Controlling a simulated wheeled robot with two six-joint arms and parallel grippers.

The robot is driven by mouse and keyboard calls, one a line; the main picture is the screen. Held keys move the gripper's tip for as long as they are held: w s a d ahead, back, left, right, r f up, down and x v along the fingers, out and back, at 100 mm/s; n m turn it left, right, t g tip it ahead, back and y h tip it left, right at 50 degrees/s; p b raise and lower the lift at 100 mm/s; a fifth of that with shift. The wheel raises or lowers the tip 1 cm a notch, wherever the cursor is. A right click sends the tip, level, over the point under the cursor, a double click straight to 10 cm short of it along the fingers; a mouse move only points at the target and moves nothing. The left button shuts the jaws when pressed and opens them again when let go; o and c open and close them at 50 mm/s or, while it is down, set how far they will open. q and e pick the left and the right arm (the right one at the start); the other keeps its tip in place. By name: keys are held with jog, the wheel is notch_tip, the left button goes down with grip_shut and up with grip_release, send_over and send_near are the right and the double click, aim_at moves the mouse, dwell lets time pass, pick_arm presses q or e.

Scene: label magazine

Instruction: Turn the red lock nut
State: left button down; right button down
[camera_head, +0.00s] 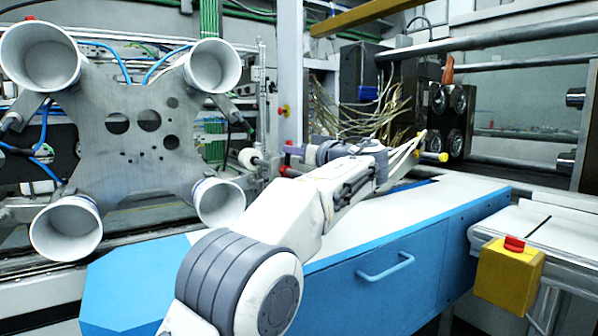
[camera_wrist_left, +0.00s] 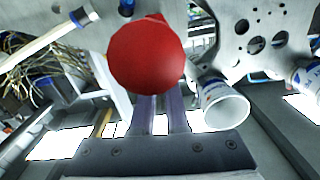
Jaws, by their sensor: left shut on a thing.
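The red lock nut (camera_wrist_left: 147,57) shows large and round in the left wrist view, at the far end of my fingers. My left gripper (camera_wrist_left: 160,105) is shut on it, with the two grey fingers running up to its lower edge. In the head view my left arm reaches from the bottom centre towards the machine, and the gripper (camera_head: 295,158) points left at its far end. The nut is hard to make out there. My right gripper is in neither view.
A metal plate (camera_head: 150,150) with several white cups stands at the left. A blue cabinet (camera_head: 400,262) with a handle lies below my arm. A yellow box with a red button (camera_head: 509,275) stands at the right. Loose cables (camera_head: 365,115) hang behind my arm.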

pick_arm(q)
jog(key=shift+s+a+f+n+b, duration=0.15)
jog(key=shift+a+f+n+b, duration=0.15)
jog(key=shift+n+b, duration=0.4)
jog(key=c, duration=0.9)
grip_release()
jog(key=shift+r, duration=0.15)
jog(key=shift+s+d, duration=0.1)
jog(key=b+v, duration=0.1)
jog(key=v, duration=0.9)
jog(key=shift+s+d, duration=0.1)
